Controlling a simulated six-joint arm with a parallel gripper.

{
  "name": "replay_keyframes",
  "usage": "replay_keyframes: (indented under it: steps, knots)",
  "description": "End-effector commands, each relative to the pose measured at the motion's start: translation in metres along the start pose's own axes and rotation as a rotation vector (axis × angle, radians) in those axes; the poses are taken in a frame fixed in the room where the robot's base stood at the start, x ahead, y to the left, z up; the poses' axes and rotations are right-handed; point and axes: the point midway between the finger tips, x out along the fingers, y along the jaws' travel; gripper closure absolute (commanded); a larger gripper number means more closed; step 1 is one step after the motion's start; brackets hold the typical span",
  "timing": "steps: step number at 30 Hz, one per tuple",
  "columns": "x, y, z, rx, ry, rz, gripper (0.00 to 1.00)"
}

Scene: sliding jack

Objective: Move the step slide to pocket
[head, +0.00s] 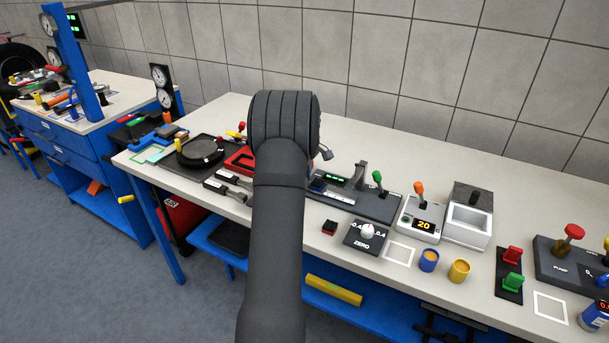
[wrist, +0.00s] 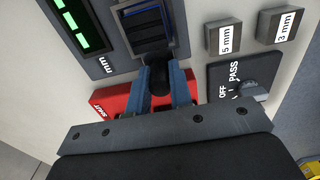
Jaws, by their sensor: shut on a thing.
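In the wrist view my gripper (wrist: 168,88) is shut on a black rounded knob (wrist: 160,78), one blue-grey finger on each side. The knob appears to belong to the step slide; its lower part is hidden by the gripper. Just beyond it is a dark slot with a blue-edged frame (wrist: 150,22), set in a dark grey panel. A red block (wrist: 108,102) with a white label lies under and beside the fingers. I cannot tell which opening is the pocket. In the head view my own arm hides the gripper and the knob.
A green display marked mm (wrist: 75,18) is left of the slot. Blocks labelled 5 mm (wrist: 224,38) and 3 mm (wrist: 281,25) and an OFF/PASS dial (wrist: 245,92) are right. The head view shows a round black dish (head: 200,151) and an orange-handled lever (head: 420,188) on the bench.

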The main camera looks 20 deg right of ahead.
Motion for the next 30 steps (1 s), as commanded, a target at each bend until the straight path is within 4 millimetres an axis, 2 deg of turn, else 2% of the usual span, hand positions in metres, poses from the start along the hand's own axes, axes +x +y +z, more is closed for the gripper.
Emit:
replay_keyframes:
  steps: [4,12,15,19,28,29,30]
  knots:
    - [-0.001,0.001,0.02,0.003,0.0,0.001,1.0]
    - [-0.001,0.001,0.093,0.005,0.0,0.0,1.0]
    - [0.0,0.001,0.111,0.003,0.0,0.0,1.0]
    - [0.0,0.001,0.121,0.0,0.0,0.001,1.0]
    - [0.0,0.001,0.125,0.001,-0.003,-0.001,1.0]
    - [0.0,0.001,0.125,0.001,-0.003,-0.001,0.75]
    - [0.0,0.0,0.125,0.001,-0.003,-0.001,0.67]
